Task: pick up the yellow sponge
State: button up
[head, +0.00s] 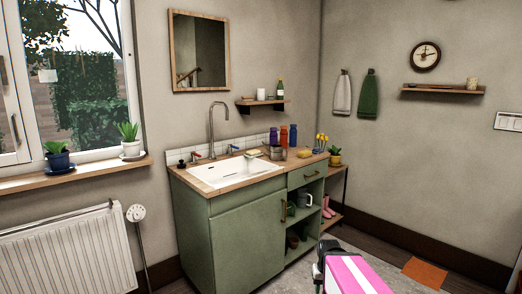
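A small yellow block that looks like the yellow sponge (304,154) lies on the wooden counter (279,161), right of the sink and in front of the bottles. A second small pale-yellow item (254,152) is at the sink's back right edge; it is too small to tell what it is.
The white sink (232,172) is set in a green cabinet (246,238) with open shelves on its right. Several coloured bottles (283,136), a metal pot (277,153) and a potted plant (335,156) stand near the sponge. A radiator (70,255) is at left.

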aim_at(306, 153)
jog(key=i+l+u, duration=0.45)
jog(key=i+l, duration=0.55)
